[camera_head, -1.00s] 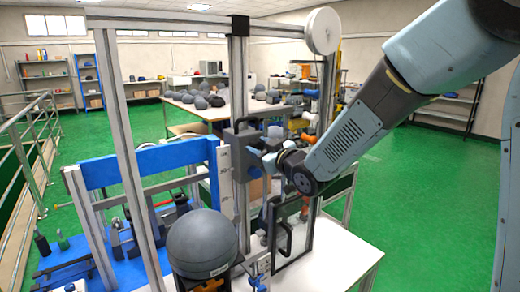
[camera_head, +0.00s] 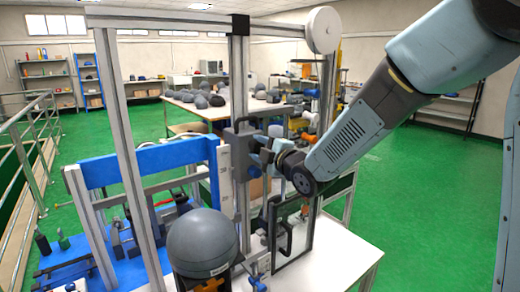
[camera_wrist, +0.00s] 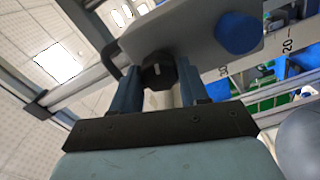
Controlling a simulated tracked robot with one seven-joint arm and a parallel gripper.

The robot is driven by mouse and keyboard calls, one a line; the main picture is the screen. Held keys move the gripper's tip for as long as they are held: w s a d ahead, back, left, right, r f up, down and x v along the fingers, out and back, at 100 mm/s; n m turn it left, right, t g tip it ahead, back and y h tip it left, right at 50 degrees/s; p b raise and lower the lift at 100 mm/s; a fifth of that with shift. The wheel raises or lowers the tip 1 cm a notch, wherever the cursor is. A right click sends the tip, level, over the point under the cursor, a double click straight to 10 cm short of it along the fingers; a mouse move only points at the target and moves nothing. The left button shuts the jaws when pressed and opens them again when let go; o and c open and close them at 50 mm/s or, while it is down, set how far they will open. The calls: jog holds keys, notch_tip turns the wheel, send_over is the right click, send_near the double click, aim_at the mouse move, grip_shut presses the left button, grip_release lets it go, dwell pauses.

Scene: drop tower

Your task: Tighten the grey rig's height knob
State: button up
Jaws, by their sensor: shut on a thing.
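The grey rig (camera_head: 239,75) is an upright metal post frame with a dark grey carriage (camera_head: 238,137) partway up. In the wrist view the height knob (camera_wrist: 158,71) is a small dark knob with a light mark on its face, below a grey plate (camera_wrist: 190,30). My gripper (camera_wrist: 160,86) has one blue-grey finger on each side of the knob and is shut on it. In the head view my gripper (camera_head: 264,150) reaches the carriage from the right; the knob itself is hidden there by the fingers.
A blue knob (camera_wrist: 238,33) sits on the same plate, right of my fingers. A grey dome-shaped headform (camera_head: 202,243) stands low in front of the rig. A blue crossbar (camera_head: 145,162) is at left. A table with dark helmets (camera_head: 228,107) stands behind. Green floor is free at right.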

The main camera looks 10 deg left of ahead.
jog(key=shift+f+n, duration=0.15)
jog(key=shift+n, duration=1.45)
jog(key=shift+s, duration=0.1)
jog(key=o, duration=1)
jog(key=shift+o, duration=0.2)
